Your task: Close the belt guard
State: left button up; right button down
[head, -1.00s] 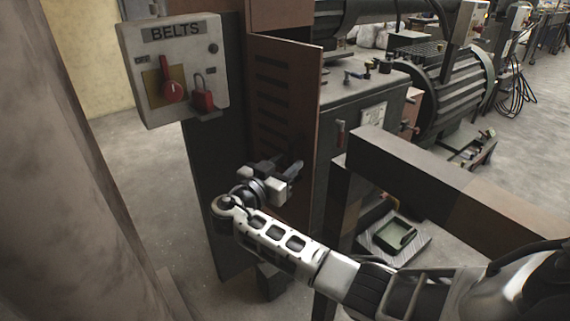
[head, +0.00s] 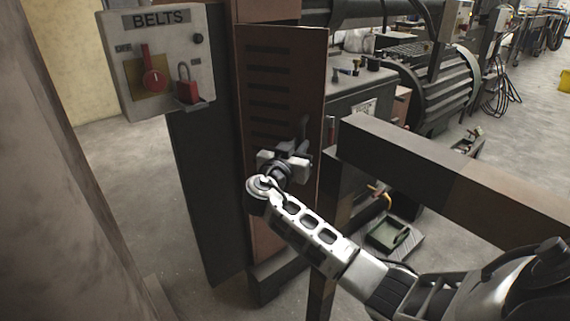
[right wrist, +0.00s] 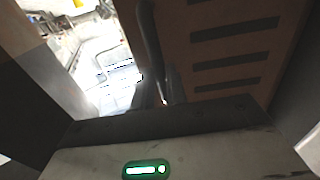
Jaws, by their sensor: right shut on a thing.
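The belt guard (head: 270,95) is a rust-brown slotted door on the machine's dark frame. In the head view it stands nearly in line with the frame; whether a gap is left at its right edge I cannot tell. My right gripper (head: 301,142) is at the guard's right side, at about mid-height, shut on its dark handle (right wrist: 150,45). The jaws' contact is hidden by the gripper body. In the right wrist view the slotted guard face (right wrist: 222,75) is close ahead. My left gripper is out of view.
A grey BELTS switch box (head: 160,60) with a red knob and red padlock hangs left of the guard. A thick brown beam (head: 440,170) crosses at the right, close to my right arm.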

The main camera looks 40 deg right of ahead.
jog(key=shift+s+d+f+g, duration=0.1)
jog(key=shift+s+d+g, duration=0.15)
jog(key=shift+d, duration=0.3)
jog(key=c, duration=1.4)
grip_release()
jog(key=shift+s, duration=0.1)
jog(key=b+v, duration=0.1)
jog(key=v, duration=1.5)
jog(key=shift+a+f, duration=0.1)
jog(key=shift+f, duration=0.05)
